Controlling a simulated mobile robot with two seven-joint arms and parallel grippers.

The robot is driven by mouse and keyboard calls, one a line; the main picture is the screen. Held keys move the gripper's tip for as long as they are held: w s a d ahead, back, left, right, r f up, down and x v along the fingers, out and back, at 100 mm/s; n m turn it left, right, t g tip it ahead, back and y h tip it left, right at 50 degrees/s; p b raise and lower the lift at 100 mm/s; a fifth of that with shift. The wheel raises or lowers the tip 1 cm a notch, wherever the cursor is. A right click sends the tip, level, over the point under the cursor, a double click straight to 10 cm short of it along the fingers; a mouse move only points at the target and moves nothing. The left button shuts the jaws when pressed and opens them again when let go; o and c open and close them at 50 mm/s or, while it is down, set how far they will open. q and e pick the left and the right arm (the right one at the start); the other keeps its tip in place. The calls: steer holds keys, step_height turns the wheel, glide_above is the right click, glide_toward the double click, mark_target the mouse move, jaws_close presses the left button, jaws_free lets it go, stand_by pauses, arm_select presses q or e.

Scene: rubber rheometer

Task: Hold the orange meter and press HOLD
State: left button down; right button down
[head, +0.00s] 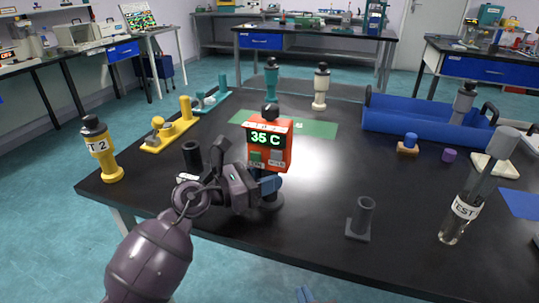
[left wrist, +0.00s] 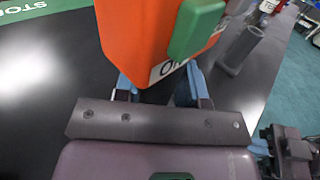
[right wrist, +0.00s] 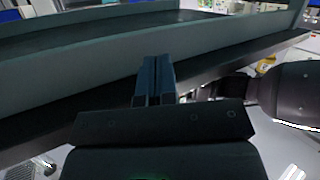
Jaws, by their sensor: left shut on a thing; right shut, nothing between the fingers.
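The orange meter (head: 284,144) stands upright over the near middle of the black table, its display reading "35 C". On its front are a green button (head: 255,156) and a grey button (head: 277,156); the labels below are too small to read surely. My left gripper (head: 262,187) is shut on the orange meter low down. In the left wrist view, the meter (left wrist: 135,35) rises above the blue fingers (left wrist: 158,88), with its green button (left wrist: 195,28) close. My right gripper (right wrist: 155,80) is shut and empty beside the table edge; only its blue tips (head: 305,295) show at the bottom of the head view.
A dark upright tube on a square base (head: 360,218) and a clear "TEST" bottle (head: 455,219) stand right of the meter. A yellow "T 2" bottle (head: 103,155) stands left. A blue tray (head: 410,118) and a green mat (head: 315,128) lie behind. The table's front edge is near my right gripper.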

mark_target(263, 145)
steer(key=w+a+r+n+t+y, duration=0.25)
steer(key=a+r, duration=0.25)
steer(key=r, duration=0.6)
steer(key=w+a+r+n+t+y, duration=0.1)
steer(key=a+r+n+t+y, duration=0.2)
steer(key=r, duration=0.8)
steer(key=w+d+n, duration=0.1)
steer(key=w, duration=0.7)
steer(key=shift+w+d+g, duration=0.2)
steer(key=shift+w+g, duration=0.1)
steer(key=shift+g, duration=0.05)
steer(key=shift+w, duration=0.15)
stand_by(0.6)
steer(key=shift+w+d, duration=0.15)
steer(key=shift+w, duration=0.15)
steer(key=shift+w+d, duration=0.1)
steer(key=shift+w, duration=0.1)
stand_by(0.6)
steer(key=shift+s, duration=0.1)
steer(key=shift+s+a, duration=0.25)
steer(key=shift+s, duration=0.3)
